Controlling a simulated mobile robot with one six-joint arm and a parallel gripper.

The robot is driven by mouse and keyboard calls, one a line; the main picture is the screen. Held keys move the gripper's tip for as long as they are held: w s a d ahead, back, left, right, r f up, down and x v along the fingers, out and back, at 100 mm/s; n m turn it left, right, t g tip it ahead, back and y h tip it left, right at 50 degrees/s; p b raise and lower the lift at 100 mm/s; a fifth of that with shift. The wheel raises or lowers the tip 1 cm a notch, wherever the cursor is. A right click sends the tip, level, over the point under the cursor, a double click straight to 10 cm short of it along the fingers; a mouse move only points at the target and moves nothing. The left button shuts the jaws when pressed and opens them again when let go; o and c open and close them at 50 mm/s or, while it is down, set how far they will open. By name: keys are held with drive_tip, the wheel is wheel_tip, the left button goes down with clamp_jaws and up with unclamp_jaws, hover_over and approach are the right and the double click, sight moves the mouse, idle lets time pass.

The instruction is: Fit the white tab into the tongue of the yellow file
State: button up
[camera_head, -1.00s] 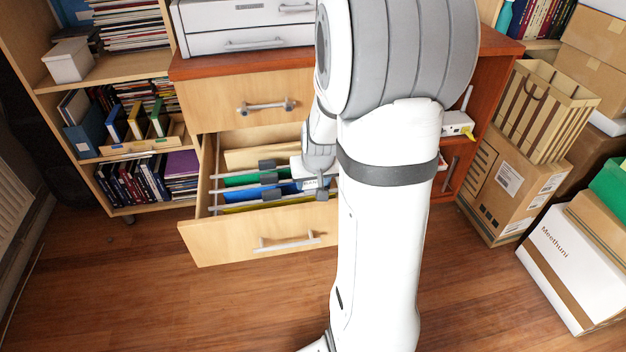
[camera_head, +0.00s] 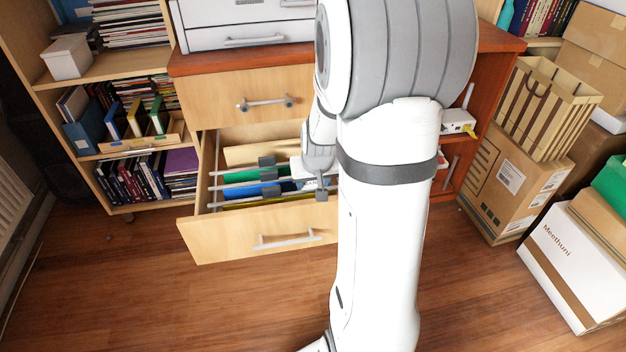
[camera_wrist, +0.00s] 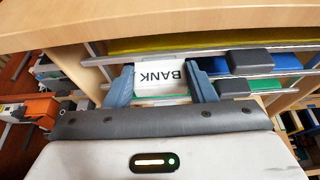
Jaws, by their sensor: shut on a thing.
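My gripper (camera_wrist: 161,82) is shut on the white tab (camera_wrist: 158,76), which reads BANK upside down in the wrist view. The tab sits between the two blue-grey fingers, above the hanging files. The yellow file (camera_wrist: 175,42) lies just behind the drawer front; it also shows in the head view (camera_head: 252,205). In the head view my arm hides part of the drawer's right side.
The open drawer (camera_head: 258,239) also holds a blue file (camera_head: 243,190) and a green file (camera_head: 240,176), with more dark tongues on their rails. The drawer's front panel and rails are close to my gripper. Boxes (camera_head: 565,255) stand on the right; the floor in front is clear.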

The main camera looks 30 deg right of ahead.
drive_tip(key=shift+f+b, duration=0.4)
drive_tip(key=shift+f, duration=0.2)
drive_tip(key=o, duration=1)
drive_tip(key=shift+o, duration=0.2)
drive_tip(key=shift+r, duration=0.1)
drive_tip(key=p+v, duration=0.3)
drive_tip(key=v, duration=0.4)
drive_tip(key=shift+s+r, duration=0.2)
drive_tip(key=shift+r, duration=0.1)
drive_tip(key=shift+a, duration=0.1)
drive_tip(key=s+a+r+n+p, duration=0.1)
drive_tip(key=s+a+r+p, duration=0.3)
drive_tip(key=r+p, duration=0.5)
drive_tip(key=s+a+r+n+g+p, duration=0.1)
drive_tip(key=s+a+r+p, duration=0.4)
drive_tip(key=r, duration=0.9)
drive_tip(key=s+a+r+n+y+p, duration=0.1)
drive_tip(key=s+a+r+p, duration=0.3)
drive_tip(key=r+p, duration=0.7)
drive_tip(key=shift+s+r+g+p, duration=0.2)
drive_tip(key=shift+s+g+p, duration=0.1)
drive_tip(key=shift+s+p, duration=0.6)
